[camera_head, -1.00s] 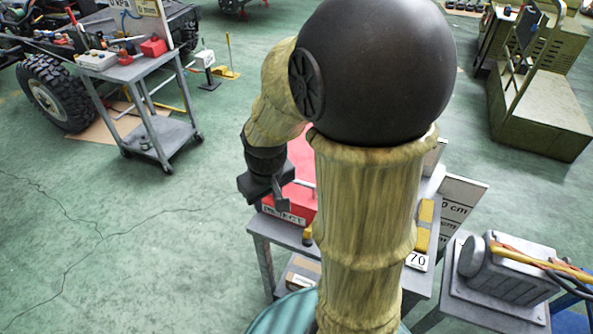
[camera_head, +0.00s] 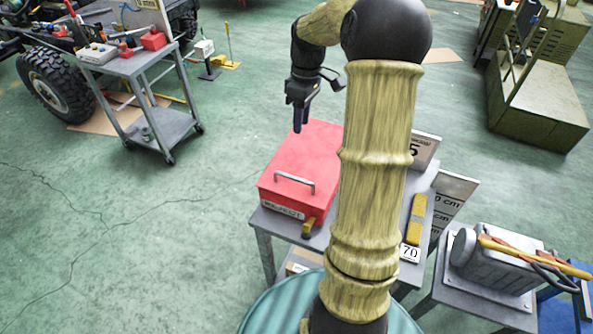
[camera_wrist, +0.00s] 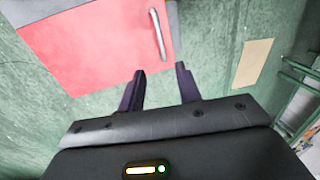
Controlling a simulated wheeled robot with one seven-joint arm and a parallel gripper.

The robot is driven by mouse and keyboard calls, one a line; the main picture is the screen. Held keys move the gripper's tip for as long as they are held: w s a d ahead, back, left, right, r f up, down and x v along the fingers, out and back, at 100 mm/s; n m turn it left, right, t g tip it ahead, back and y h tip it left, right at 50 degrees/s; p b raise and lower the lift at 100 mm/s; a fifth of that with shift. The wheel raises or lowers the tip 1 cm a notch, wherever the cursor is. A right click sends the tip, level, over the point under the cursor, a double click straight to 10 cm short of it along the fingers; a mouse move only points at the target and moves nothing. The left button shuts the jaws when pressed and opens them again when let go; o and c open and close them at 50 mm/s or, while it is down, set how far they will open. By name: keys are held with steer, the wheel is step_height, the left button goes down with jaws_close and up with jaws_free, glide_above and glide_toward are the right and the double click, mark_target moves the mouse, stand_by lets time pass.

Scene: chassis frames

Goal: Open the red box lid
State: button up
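The red box (camera_head: 312,160) sits on a grey table, its lid shut and flat. A metal handle (camera_head: 294,183) is on the lid near the front edge, above a white label. In the wrist view the red lid (camera_wrist: 90,50) fills the upper left, with its handle (camera_wrist: 158,34) at the lid's right side. My gripper (camera_head: 299,124) is above the far left part of the box, apart from the handle. In the wrist view my gripper (camera_wrist: 160,72) has its two dark fingers spread with nothing between them. My arm hides part of the box's right side.
The grey table (camera_head: 262,222) also carries a yellow block (camera_head: 416,219) and a sign marked 70. A grey motor-like machine (camera_head: 495,262) stands at the right. A grey cart (camera_head: 140,65) is at the upper left. Open green floor lies left of the table.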

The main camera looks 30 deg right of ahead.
mark_target(295, 177)
steer(key=a+f, duration=0.1)
steer(key=f, duration=0.4)
steer(key=s+f+p, duration=0.1)
steer(key=f, duration=0.5)
steer(key=s+a+f+p, duration=0.1)
steer(key=f, duration=0.5)
steer(key=shift+a, duration=0.3)
jaws_close()
